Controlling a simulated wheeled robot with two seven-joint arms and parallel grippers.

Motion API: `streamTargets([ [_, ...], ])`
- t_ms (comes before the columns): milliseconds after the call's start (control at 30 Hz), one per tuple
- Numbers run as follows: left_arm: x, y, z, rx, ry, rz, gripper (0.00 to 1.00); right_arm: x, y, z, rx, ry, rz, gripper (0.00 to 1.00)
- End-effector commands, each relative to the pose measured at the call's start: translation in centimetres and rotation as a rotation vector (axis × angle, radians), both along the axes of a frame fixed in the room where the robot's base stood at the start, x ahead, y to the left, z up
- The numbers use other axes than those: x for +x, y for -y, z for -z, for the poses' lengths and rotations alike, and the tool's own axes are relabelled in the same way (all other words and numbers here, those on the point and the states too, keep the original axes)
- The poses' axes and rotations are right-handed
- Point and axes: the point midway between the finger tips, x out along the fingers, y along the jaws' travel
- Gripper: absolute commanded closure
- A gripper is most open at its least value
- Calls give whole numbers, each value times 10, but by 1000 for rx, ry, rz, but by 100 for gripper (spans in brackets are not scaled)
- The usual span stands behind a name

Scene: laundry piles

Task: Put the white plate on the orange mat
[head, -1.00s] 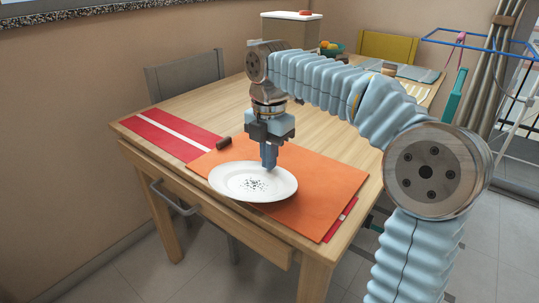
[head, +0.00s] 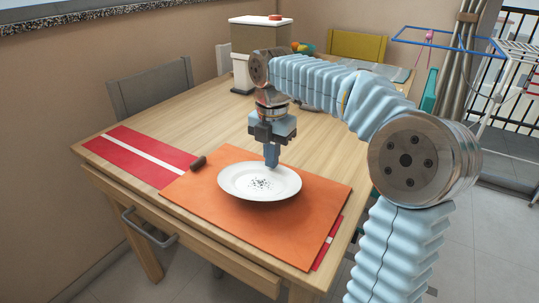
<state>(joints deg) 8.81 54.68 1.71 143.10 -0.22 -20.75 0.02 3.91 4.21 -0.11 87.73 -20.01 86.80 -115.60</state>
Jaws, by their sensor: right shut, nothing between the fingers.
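The white plate (head: 260,184), round with dark specks at its centre, appears to lie flat on the orange mat (head: 290,232). Orange shows around much of the plate, and its whole outline seems to be within the mat. My right gripper (head: 272,164) points down at the plate's far rim, shut and empty. Its fingertips overlap the rim in the picture; I cannot tell whether they touch it. My left gripper is not in view.
A red mat with a white stripe (head: 135,155) lies on the wooden table (head: 190,117) at left. A grey chair (head: 150,90) stands behind. The table's left middle is clear.

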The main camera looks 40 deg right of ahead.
Motion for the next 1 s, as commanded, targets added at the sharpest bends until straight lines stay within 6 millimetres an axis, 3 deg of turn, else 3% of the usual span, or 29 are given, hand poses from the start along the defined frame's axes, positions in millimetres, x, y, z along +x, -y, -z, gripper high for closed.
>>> streamTargets([
  [133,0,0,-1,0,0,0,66,0,0,0,0,-1,0,100],
  [300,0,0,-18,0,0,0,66,0,0,-16,0,-1,1,100],
  [533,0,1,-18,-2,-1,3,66,1,0,-23,0,1,0,100],
  [1000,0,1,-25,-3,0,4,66,1,-1,-124,1,2,0,100],
])
